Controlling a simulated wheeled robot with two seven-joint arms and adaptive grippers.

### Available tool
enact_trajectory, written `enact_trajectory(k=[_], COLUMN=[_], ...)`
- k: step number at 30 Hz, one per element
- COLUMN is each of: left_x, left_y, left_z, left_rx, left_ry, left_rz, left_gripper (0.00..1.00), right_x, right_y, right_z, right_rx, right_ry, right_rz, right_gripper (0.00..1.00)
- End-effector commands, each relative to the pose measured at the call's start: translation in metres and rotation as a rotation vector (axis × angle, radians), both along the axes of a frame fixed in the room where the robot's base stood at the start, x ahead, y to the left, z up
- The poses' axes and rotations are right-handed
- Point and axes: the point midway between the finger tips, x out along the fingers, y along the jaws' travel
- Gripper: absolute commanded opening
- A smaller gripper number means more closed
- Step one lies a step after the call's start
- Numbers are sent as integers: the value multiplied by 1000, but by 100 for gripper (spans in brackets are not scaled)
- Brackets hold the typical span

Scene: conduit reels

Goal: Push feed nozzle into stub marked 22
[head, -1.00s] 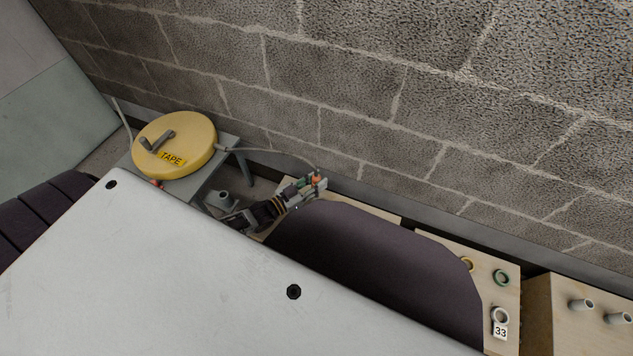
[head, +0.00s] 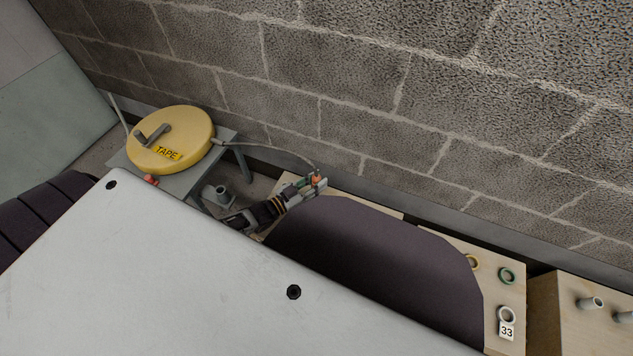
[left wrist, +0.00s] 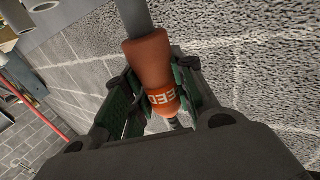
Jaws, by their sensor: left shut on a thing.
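The orange feed nozzle (left wrist: 152,75), with part of the word FEED on its band, is between the fingers of my left gripper (left wrist: 160,95) in the left wrist view. The gripper is shut on it. In the head view my left gripper (head: 309,188) holds the nozzle (head: 316,176) near the wall, above the far edge of a wooden board. A grey hose runs from the nozzle to the yellow TAPE reel (head: 170,140). A stub with a 33 tag (head: 506,331) stands at the lower right. No tag reading 22 is visible. My right gripper is out of view.
The reel sits on a grey stand (head: 184,180). Grey stubs (head: 590,302) are on a wooden box at far right. The block wall runs close behind. My own body hides much of the boards.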

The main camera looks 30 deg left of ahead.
Motion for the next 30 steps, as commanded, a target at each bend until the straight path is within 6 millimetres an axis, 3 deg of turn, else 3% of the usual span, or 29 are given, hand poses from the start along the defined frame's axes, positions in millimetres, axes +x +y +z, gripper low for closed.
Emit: enact_trajectory(k=[30], left_x=[0], left_y=[0], left_z=[0], left_rx=[0], left_ry=[0], left_rz=[0], left_gripper=[1], right_x=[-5], right_y=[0], right_z=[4], right_rx=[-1], right_ry=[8], right_rz=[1], right_gripper=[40])
